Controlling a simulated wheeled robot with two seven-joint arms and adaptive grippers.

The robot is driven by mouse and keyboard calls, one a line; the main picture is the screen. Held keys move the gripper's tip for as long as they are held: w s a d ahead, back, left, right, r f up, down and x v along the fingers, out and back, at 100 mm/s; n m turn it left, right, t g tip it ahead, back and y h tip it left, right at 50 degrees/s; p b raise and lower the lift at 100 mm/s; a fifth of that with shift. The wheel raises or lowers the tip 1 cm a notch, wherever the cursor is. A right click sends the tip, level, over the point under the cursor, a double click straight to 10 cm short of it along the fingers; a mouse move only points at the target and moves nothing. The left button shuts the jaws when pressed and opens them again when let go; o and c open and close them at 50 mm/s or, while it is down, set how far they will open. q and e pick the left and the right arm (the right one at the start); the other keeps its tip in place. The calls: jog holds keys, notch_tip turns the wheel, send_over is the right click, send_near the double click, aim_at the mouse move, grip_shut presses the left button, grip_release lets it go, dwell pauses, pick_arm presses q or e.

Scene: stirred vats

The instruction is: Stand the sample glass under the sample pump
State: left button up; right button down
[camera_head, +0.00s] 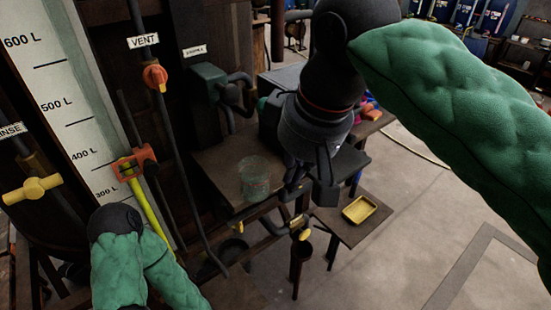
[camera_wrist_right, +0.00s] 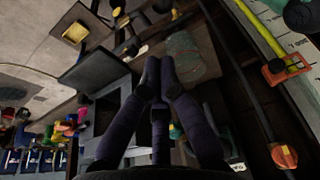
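The sample glass (camera_head: 255,178), a clear tumbler, stands upright on a brown shelf (camera_head: 218,168) in the head view, below and a little right of the dark sample pump (camera_head: 208,84) with its bent spout. The glass also shows in the right wrist view (camera_wrist_right: 184,55), just beyond and right of the fingertips. My right gripper (camera_head: 322,190) hangs to the right of the glass, pointing down. In the wrist view its fingertips (camera_wrist_right: 160,75) come together with nothing seen between them, so it looks shut and empty. My left gripper is out of view; only my left arm shows.
A small side table (camera_head: 335,228) carries a yellow tray (camera_head: 360,209). Pipes and a yellow-handled valve (camera_head: 304,234) lie below the shelf. The level gauge (camera_head: 75,110), an orange vent valve (camera_head: 155,77) and a yellow rinse valve (camera_head: 32,190) are at left. Open floor lies right.

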aim_at(249, 162)
jog(key=w+a+f, duration=0.1)
jog(key=f, duration=0.2)
jog(key=w+a+f, duration=0.1)
jog(key=f, duration=0.2)
jog(key=w+a+f+p, duration=0.1)
jog(key=w+a+f, duration=0.1)
jog(key=f, duration=0.1)
jog(key=shift+f, duration=0.1)
jog(key=w+a+p, duration=0.2)
jog(key=w, duration=0.1)
jog(key=w+a+p, duration=0.1)
jog(key=shift+w+a+r+p, duration=0.25)
jog(key=shift+w+p, duration=0.05)
jog(key=shift+w+a+f, duration=0.15)
jog(key=shift+w+a, duration=0.3)
jog(key=shift+w, duration=0.15)
jog(key=shift+w+a+f, duration=0.15)
jog(key=shift+w+a, duration=0.3)
jog(key=shift+w, duration=0.15)
jog(key=shift+s+d+r, duration=0.15)
jog(key=shift+s+d, duration=0.25)
jog(key=shift+s, duration=0.1)
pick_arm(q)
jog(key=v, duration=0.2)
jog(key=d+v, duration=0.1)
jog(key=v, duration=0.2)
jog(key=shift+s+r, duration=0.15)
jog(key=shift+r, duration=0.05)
pick_arm(e)
jog(key=shift+w, duration=0.1)
